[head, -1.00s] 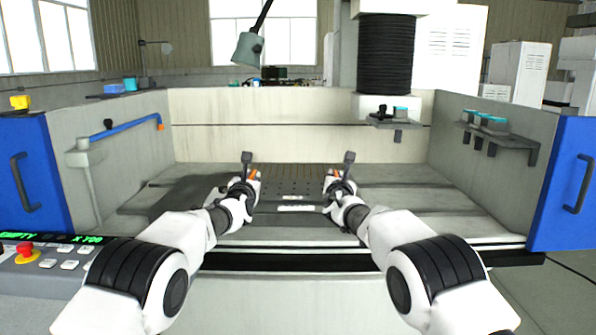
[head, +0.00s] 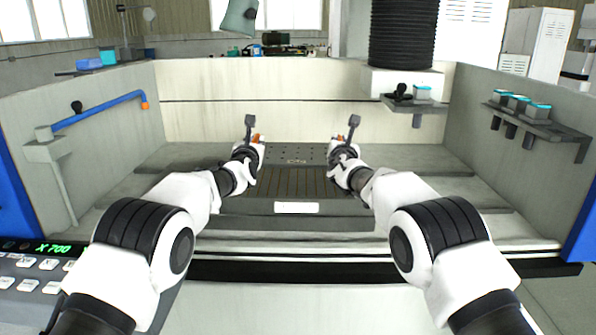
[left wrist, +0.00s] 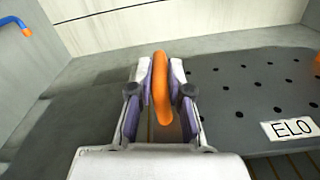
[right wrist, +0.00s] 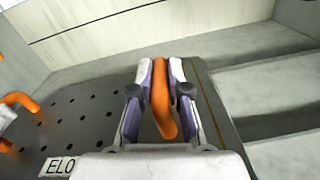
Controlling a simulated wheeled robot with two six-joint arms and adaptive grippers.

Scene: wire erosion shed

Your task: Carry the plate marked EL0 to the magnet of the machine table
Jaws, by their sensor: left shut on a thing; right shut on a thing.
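The plate marked EL0 (head: 292,150) is dark grey with rows of holes and orange handles at its sides. Its white EL0 label shows in the left wrist view (left wrist: 290,129) and the right wrist view (right wrist: 58,166). My left gripper (head: 257,140) is shut on the left orange handle (left wrist: 161,100). My right gripper (head: 337,140) is shut on the right orange handle (right wrist: 163,105). The ribbed brown magnet (head: 295,182) shows in front of the plate's near edge; its far part is hidden. I cannot tell the gap under the plate.
The machine table (head: 430,160) is bare to both sides. A white label (head: 297,207) sits in front of the magnet. Tank walls stand left (head: 100,130) and right (head: 500,170), with a blue pipe (head: 95,112) and a dark shelf (head: 535,130).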

